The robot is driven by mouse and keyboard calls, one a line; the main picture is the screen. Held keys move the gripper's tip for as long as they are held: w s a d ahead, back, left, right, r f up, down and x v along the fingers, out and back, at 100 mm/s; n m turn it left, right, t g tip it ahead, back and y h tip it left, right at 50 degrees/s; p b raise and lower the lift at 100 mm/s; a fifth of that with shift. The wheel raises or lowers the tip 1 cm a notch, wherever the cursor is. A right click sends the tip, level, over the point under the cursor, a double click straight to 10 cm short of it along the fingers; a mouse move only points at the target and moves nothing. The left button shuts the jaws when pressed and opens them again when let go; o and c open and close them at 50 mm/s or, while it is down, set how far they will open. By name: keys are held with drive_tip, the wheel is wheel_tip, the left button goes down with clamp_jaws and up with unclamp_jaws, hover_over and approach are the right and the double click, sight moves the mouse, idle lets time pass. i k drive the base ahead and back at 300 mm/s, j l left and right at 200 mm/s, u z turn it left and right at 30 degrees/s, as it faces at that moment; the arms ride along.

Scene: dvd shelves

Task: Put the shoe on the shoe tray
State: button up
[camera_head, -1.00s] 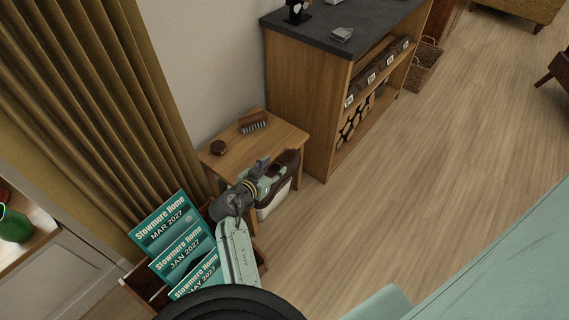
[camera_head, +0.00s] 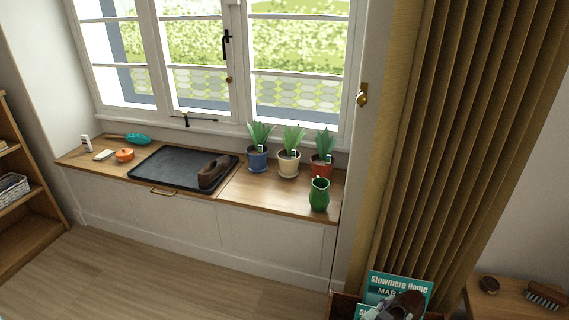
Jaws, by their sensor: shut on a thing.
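A brown shoe (camera_head: 405,304) shows at the bottom edge, in front of the magazines, partly cut off by the frame. My gripper (camera_head: 384,312) is shut on it; only a small pale part of the gripper shows. The shoe tray (camera_head: 166,165) is a dark, low-rimmed rectangle on the wooden window seat. Another brown shoe (camera_head: 211,172) stands on the tray's right part. The tray's left and middle are bare. My gripper and the held shoe are well to the right of the tray and nearer to me.
Potted plants (camera_head: 289,162) and a green jug (camera_head: 319,194) stand right of the tray. A magazine box (camera_head: 345,305) and side table (camera_head: 484,303) are at lower right. Floor before the seat is clear.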

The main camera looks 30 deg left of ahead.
sight(193, 169)
drive_tip(key=i+j+u, duration=0.1)
drive_tip(key=u, duration=1.1)
drive_tip(key=i+j+u, duration=0.1)
drive_tip(key=i+u, duration=0.7)
drive_tip(key=u, duration=0.15)
drive_tip(key=i+l, duration=0.15)
drive_tip(key=i, duration=0.25)
drive_tip(key=i+l+u, duration=0.1)
drive_tip(key=i, duration=0.35)
drive_tip(key=l, duration=0.1)
